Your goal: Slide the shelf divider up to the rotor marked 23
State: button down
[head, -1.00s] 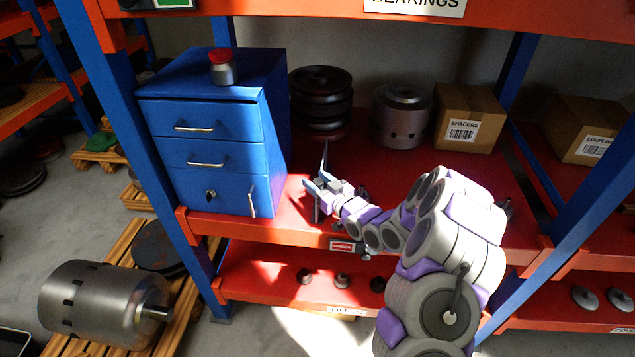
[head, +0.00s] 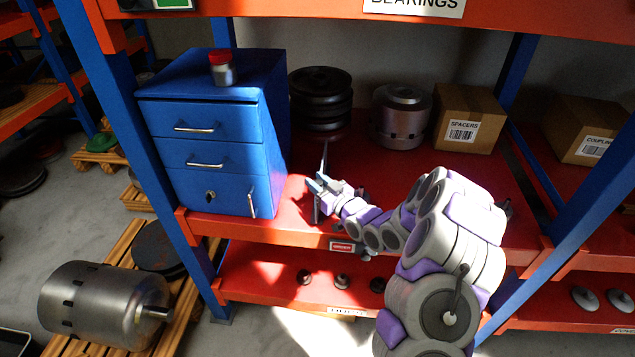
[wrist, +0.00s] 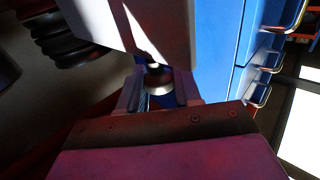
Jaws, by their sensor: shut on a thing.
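The shelf divider is a thin upright plate (head: 324,158) on the red middle shelf, seen nearly edge-on right of the blue cabinet. In the wrist view it is a pale grey panel (wrist: 125,22) with a small round metal knob (wrist: 158,82). My gripper (head: 321,184) is at the near end of the divider; the wrist view shows its jaws shut on the knob. A metal rotor (head: 401,115) stands at the back of the shelf, right of a dark disc stack (head: 320,98). A larger rotor (head: 92,304) lies on a pallet at lower left. No number 23 is readable.
The blue drawer cabinet (head: 205,137) stands left of the divider, with a red-capped jar (head: 222,70) on top. A spacers box (head: 468,118) is at the back right. The shelf (head: 390,183) right of the divider is mostly bare. A blue post (head: 588,200) rises at right.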

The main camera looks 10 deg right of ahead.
jog(key=s+d+p, duration=0.2)
jog(key=d, duration=0.5)
jog(key=shift+s+d+p, duration=0.15)
jog(key=shift+d+p, duration=0.1)
jog(key=shift+p, duration=0.1)
jog(key=shift+r, duration=0.1)
jog(key=c, duration=0.9)
grip_release()
jog(key=shift+o, duration=0.2)
jog(key=p+v, duration=0.2)
jog(key=v, duration=1.5)
jog(key=shift+s, duration=0.2)
jog(key=shift+w+d, duration=0.1)
